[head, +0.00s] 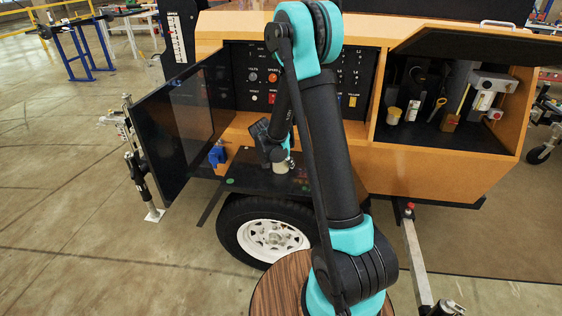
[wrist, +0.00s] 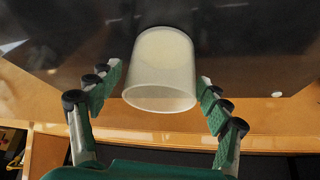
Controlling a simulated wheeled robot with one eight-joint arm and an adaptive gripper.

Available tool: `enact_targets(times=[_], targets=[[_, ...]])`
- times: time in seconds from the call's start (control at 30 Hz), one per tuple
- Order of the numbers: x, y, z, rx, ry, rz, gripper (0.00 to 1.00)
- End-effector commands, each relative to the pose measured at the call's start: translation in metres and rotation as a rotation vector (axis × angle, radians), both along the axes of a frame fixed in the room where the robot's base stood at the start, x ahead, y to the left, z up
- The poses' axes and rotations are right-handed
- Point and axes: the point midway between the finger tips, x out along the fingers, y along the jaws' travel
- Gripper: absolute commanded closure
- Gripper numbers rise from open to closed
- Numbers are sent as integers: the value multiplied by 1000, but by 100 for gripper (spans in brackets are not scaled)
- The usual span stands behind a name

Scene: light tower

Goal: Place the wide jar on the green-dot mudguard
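The wide jar (wrist: 160,75), a pale translucent cup, sits between my gripper's two fingers in the wrist view. It appears to stand on the dark mudguard surface (wrist: 70,60). My gripper (wrist: 161,85) is open, with a narrow gap between each finger and the jar. In the head view, my gripper (head: 272,146) points down over the black mudguard (head: 255,180) above the wheel, and part of the pale jar (head: 284,168) shows below it. Small green marks show near the mudguard's front edge, at left and right. The jar's contact with the surface is not clear.
An open black door (head: 178,125) stands left of the mudguard. A blue object (head: 217,155) hangs on the orange body beside it. The control panel (head: 262,82) is behind my arm. An open compartment (head: 445,105) at right holds several items.

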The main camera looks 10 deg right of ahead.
Motion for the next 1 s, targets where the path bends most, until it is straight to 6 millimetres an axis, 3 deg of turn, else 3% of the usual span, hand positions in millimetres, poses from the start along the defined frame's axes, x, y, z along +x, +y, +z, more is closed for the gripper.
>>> enact_targets(times=[0.37,1.0], targets=[[-3,3,8,0,0,1,22],[-44,35,92,0,0,1,22]])
